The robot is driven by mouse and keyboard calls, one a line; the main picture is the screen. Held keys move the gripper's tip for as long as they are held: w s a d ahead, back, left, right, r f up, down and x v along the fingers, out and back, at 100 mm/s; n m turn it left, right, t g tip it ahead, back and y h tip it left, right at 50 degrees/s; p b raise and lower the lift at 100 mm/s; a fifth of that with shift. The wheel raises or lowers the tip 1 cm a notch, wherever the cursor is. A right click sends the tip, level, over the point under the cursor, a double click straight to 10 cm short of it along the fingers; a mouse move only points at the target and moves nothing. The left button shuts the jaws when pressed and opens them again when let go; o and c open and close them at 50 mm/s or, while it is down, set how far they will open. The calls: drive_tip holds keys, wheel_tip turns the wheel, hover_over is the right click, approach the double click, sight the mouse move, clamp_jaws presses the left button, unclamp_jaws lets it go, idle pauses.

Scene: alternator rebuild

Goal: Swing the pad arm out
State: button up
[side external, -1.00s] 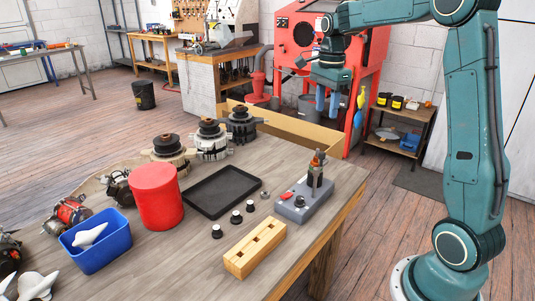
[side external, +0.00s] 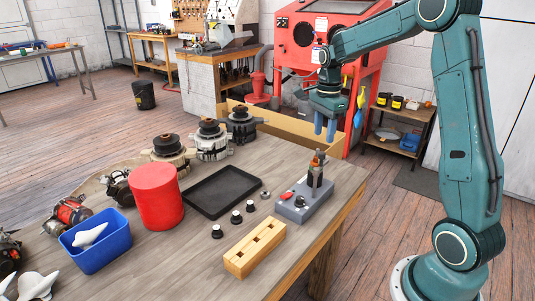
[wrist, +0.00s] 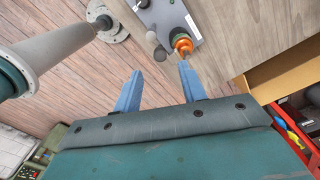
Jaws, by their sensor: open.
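The grey test fixture (side external: 306,201) stands on the workbench near its right edge, with a red button and a dark upright post topped in orange (side external: 317,168). The wrist view shows the grey base (wrist: 172,16) at the top, the orange top (wrist: 183,43), and a small grey round piece (wrist: 153,40) beside it. I cannot tell for certain which part is the pad arm. My gripper (side external: 325,130) hangs with blue fingers pointing down, above and beyond the fixture in the side view. Its fingers are apart and empty in the wrist view (wrist: 160,70), clear of the fixture.
A black tray (side external: 222,212), red cylinder (side external: 157,196), blue bin (side external: 97,255) and wooden block (side external: 255,265) share the bench. Alternators (side external: 211,140) line the back.

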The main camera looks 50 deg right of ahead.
sight(322, 153)
drive_tip(key=shift+f, duration=3.2)
clamp_jaws()
